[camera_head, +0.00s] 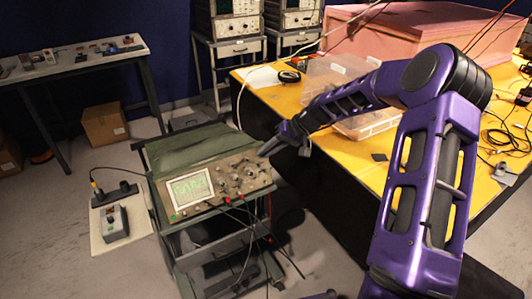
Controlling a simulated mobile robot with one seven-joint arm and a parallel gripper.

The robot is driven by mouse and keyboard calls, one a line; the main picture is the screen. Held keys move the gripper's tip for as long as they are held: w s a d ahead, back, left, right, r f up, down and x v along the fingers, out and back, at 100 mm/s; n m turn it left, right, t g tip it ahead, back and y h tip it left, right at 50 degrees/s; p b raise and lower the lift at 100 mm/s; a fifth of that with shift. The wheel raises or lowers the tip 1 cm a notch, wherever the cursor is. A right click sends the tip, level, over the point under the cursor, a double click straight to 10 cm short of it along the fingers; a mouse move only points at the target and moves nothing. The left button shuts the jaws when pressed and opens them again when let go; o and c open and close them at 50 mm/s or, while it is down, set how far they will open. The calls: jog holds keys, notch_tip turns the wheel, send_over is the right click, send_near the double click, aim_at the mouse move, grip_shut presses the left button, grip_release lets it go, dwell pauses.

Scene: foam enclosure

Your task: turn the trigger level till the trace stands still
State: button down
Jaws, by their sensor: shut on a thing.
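The oscilloscope (205,146) stands on a dark cart, with a green-grey case and a tan front panel. Its screen (189,190) is lit pale green with a wavy trace; a single frame cannot tell whether it drifts. Several knobs (236,170) sit right of the screen. My gripper (264,153) reaches in from the right to the panel's upper right. Its fingertips are shut on a small knob there, which I take as the trigger level knob; the fingers mostly hide it, and its marking is too small to read.
Red and black leads hang from the panel's lower edge. The cart (215,255) stands close to a yellow-topped table (380,185) holding clear bins, cables and a pink foam box (400,35). A cardboard box (104,125) and a small grey unit (113,222) are on the left.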

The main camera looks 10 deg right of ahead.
jog(key=shift+d+f+m+y+b, duration=0.2)
jog(key=shift+m+y+b, duration=0.3)
jog(key=shift+m+y, duration=0.4)
jog(key=c, duration=0.9)
grip_release()
jog(key=shift+o, duration=0.2)
jog(key=v, duration=1.7)
jog(key=shift+d+p, duration=0.3)
jog(key=shift+s+f, duration=0.1)
